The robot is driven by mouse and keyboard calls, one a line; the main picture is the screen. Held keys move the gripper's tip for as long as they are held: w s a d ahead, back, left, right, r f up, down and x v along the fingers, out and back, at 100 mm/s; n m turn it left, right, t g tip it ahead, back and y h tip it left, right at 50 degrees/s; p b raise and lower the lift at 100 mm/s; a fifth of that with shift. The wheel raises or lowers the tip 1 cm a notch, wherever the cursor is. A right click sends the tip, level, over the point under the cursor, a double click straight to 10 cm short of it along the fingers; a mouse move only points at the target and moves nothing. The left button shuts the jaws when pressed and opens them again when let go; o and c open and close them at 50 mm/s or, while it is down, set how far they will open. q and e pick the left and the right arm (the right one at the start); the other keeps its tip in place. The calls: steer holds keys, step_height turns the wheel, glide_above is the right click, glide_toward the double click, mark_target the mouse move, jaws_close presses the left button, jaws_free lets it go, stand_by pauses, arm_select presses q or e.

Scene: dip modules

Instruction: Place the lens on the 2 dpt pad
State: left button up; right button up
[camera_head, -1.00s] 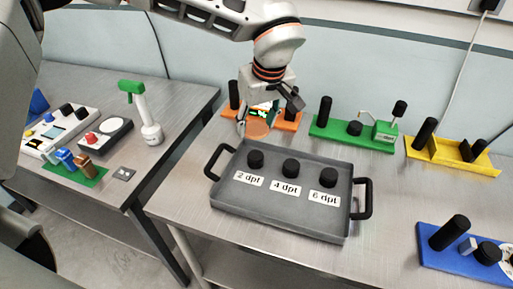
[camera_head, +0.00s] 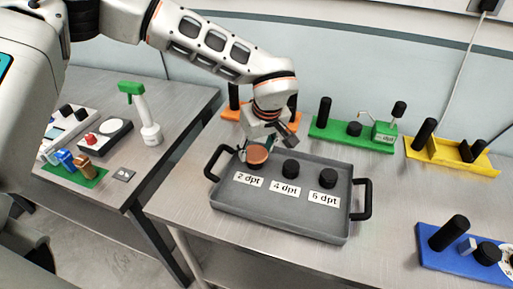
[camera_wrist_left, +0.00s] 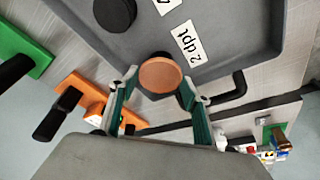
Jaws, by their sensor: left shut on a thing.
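The lens (camera_head: 257,154) is a flat orange-brown disc. My left gripper (camera_head: 258,149) is shut on it and holds it at the left of the grey tray (camera_head: 285,222), over the place of the 2 dpt pad. In the left wrist view the lens (camera_wrist_left: 160,76) lies between the green-lined fingertips of the left gripper (camera_wrist_left: 161,80). The lens hides most or all of the 2 dpt pad, and I cannot tell whether they touch. The 2 dpt label (camera_head: 249,180) shows in front. My right gripper is not in view.
Black pads for 4 dpt (camera_head: 291,169) and 6 dpt (camera_head: 328,179) stand to the right in the tray. Behind are an orange fixture (camera_head: 230,114) and a green fixture (camera_head: 340,134). The tray's black handles (camera_head: 366,200) stick out at its sides.

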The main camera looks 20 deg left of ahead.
arm_select(q)
steer(key=shift+f, duration=0.15)
steer(key=o, duration=0.9)
steer(key=shift+d+r, duration=0.1)
steer(key=shift+r, duration=0.5)
steer(key=v, duration=1.1)
steer(key=shift+r, duration=0.1)
steer(key=shift+s, duration=0.1)
